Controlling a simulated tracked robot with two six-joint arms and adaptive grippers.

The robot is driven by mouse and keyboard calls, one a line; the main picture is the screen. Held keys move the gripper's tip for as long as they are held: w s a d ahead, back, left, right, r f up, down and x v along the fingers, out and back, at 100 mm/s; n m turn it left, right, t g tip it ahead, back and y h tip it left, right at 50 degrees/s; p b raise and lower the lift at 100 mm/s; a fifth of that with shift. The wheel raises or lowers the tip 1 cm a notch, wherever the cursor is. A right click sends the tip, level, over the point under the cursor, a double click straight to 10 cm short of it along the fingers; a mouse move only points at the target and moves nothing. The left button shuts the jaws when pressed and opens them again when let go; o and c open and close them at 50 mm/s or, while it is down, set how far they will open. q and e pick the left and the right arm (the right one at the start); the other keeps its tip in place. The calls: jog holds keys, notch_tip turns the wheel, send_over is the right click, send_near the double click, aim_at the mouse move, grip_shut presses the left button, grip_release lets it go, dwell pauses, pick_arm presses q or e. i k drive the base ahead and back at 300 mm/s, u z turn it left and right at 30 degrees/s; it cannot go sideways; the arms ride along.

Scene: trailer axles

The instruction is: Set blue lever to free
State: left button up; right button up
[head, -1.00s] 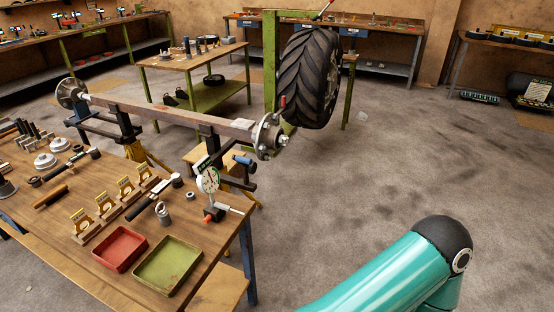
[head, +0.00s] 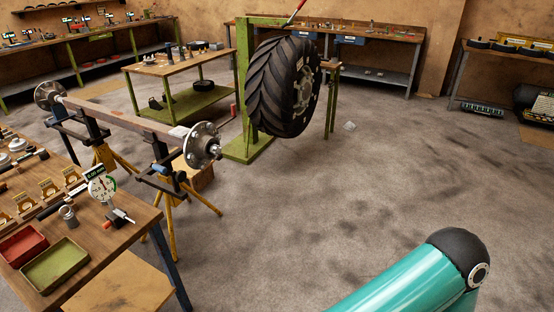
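A small blue handle-like part (head: 160,169) shows at the near axle stand, just below the hub end of the axle; it may be the blue lever, but its setting is too small to read. The axle (head: 120,118) lies across two stands, with a studded hub (head: 202,147) at its near end. Neither of my grippers is in view; only a teal link of my arm shows at the lower right.
A large tyre (head: 284,88) hangs beside a green post (head: 243,75) with a red-handled lever (head: 297,11). The wooden workbench (head: 118,250) at left holds a dial gauge (head: 102,188), a red tray (head: 22,246) and a green tray (head: 55,267). Open floor lies centre and right.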

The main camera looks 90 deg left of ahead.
aim_at(170, 173)
jog(key=z, duration=0.45)
jog(key=i, duration=0.3)
jog(key=u, duration=2.15)
jog(key=i, duration=0.2)
jog(key=u, duration=1.95)
jog(key=k, duration=0.55)
jog(key=u, duration=0.4)
jog(key=i, duration=1.6)
jog(key=z, duration=0.35)
